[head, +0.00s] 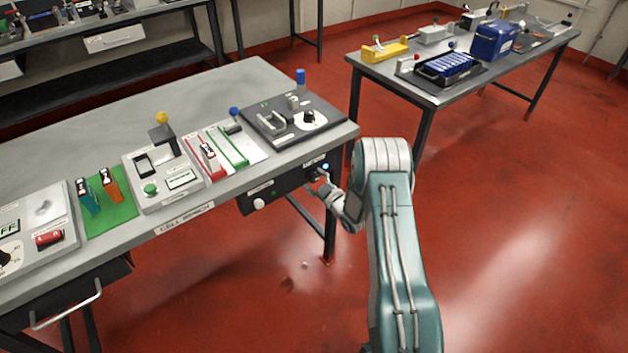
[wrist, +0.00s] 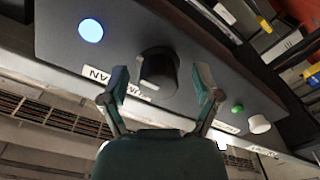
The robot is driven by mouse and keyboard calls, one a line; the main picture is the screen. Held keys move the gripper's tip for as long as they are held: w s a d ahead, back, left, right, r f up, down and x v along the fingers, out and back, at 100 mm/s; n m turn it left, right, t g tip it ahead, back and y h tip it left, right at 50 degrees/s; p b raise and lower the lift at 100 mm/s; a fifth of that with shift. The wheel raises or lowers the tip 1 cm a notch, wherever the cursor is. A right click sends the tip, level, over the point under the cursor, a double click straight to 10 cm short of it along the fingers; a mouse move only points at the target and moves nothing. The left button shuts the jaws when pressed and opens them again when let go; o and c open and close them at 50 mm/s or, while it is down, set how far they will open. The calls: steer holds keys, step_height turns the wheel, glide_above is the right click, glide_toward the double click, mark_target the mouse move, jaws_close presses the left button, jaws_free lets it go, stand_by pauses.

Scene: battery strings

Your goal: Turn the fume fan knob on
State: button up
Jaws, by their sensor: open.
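A dark control panel (head: 283,190) hangs under the front right edge of the cell bench. A black knob (wrist: 158,73) on it stands between the fingers of my gripper (wrist: 161,85) in the wrist view. The fingers are open on either side of the knob; I cannot tell whether they touch it. A label beside the knob is partly covered by a finger, so its full wording is hidden. A blue light (wrist: 91,30) glows beside the knob. In the head view my gripper (head: 318,183) reaches the panel's right end, and the blue light (head: 326,167) shows there too.
A white knob (wrist: 259,124) and a green light (wrist: 237,109) sit farther along the same panel. The bench (head: 120,105) above carries several switch boxes. A bench leg (head: 330,235) stands below my gripper. A second table (head: 440,92) is at the back right. The red floor in front is clear.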

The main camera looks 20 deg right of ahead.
steer(key=v, duration=1.2)
steer(key=shift+w, duration=0.1)
steer(key=w+r+m+g+h, duration=0.2)
steer(key=w+r+g+h, duration=0.15)
steer(key=r, duration=0.75)
steer(key=s+a+r+m+g+h, duration=0.1)
steer(key=s+r+m+h, duration=0.15)
steer(key=r, duration=0.45)
steer(key=s+a+r+m+g+h, duration=0.1)
steer(key=s+r, duration=0.2)
steer(key=r, duration=0.3)
steer(key=s+a+r+m+g, duration=0.2)
steer(key=s+a, duration=0.1)
steer(key=s, duration=0.6)
steer(key=s+a+r+m+g, duration=0.1)
steer(key=s+a+r+g, duration=0.1)
steer(key=s, duration=0.8)
steer(key=s+a+r+m+g+y, duration=0.1)
steer(key=s+a+r, duration=0.3)
steer(key=s, duration=0.5)
steer(key=shift+s+a+r+m+g, duration=0.25)
steer(key=shift+a+m+g, duration=0.3)
steer(key=shift+m, duration=0.3)
